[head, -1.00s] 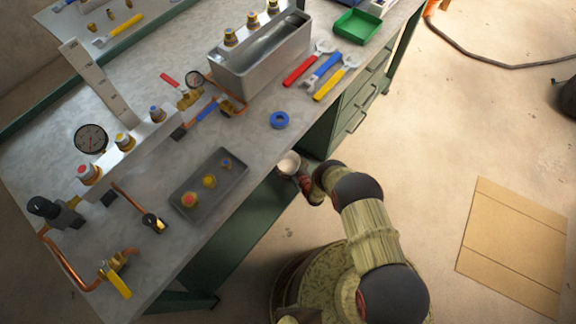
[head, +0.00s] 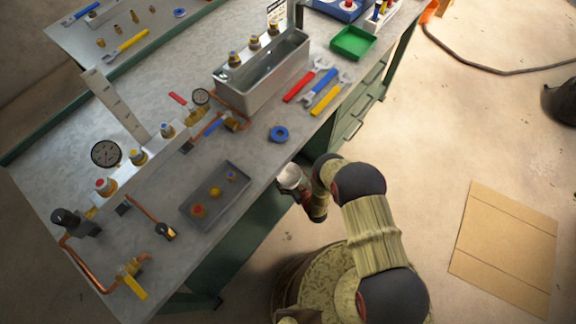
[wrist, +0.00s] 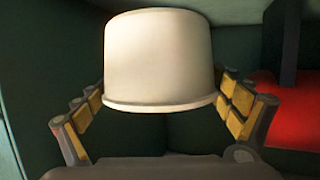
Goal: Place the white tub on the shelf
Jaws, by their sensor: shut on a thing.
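The white tub (wrist: 160,58) is held between the two yellow-padded fingers of my gripper (wrist: 160,95) in the wrist view. Its wider rim faces down in that picture and its wall looks plain. In the head view the white tub (head: 289,175) shows small at the bench's front edge, partly hidden by my gripper (head: 301,187). The gripper is shut on it. A shelf cannot be clearly made out; the space under the bench is mostly hidden from the head view.
The grey bench top (head: 250,180) carries a dark tray (head: 190,222), a blue ring (head: 278,134), a metal tank (head: 262,75), wrenches and a green tray (head: 352,42). Green drawers (head: 352,118) stand to the right. A red surface (wrist: 288,112) shows right of the tub. Cardboard (head: 505,245) lies on open floor.

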